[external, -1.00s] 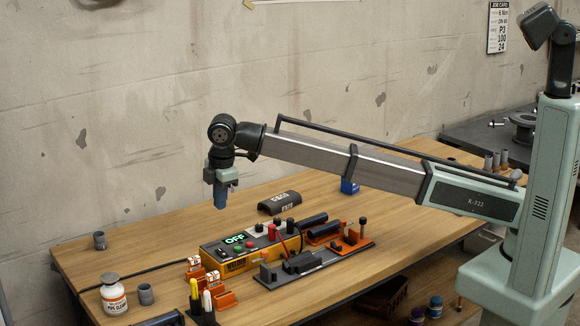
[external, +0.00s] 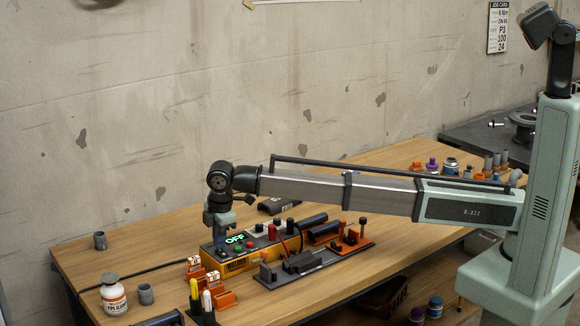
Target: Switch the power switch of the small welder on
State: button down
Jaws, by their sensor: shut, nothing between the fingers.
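The small welder (external: 238,265) is a low yellow box with a dark top on the wooden bench. Its green display reads OFF. Red and green buttons and dark knobs show on its top. My gripper (external: 220,236) is shut and empty, pointing down at the welder's left end, close to the top panel beside the display. I cannot tell whether the fingertips touch the panel. The power switch itself is not clearly visible; the gripper may hide that part of the top.
An orange and grey clamp fixture (external: 318,258) stands right of the welder. Orange holders (external: 222,299) and a pen stand (external: 202,312) are in front. A white bottle (external: 113,295) and grey fittings (external: 146,294) are at left. A dark cover (external: 282,204) lies behind. The bench's left part is mostly clear.

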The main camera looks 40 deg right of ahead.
jog(key=shift+f, duration=0.35)
jog(key=shift+w, duration=0.1)
jog(key=shift+f, duration=0.25)
dwell(0.3)
jog(key=shift+s, duration=0.8)
jog(key=shift+r, duration=0.2)
jog(key=shift+r, duration=0.25)
notch_tip(320, 180, up, 13)
jog(key=s, duration=0.2)
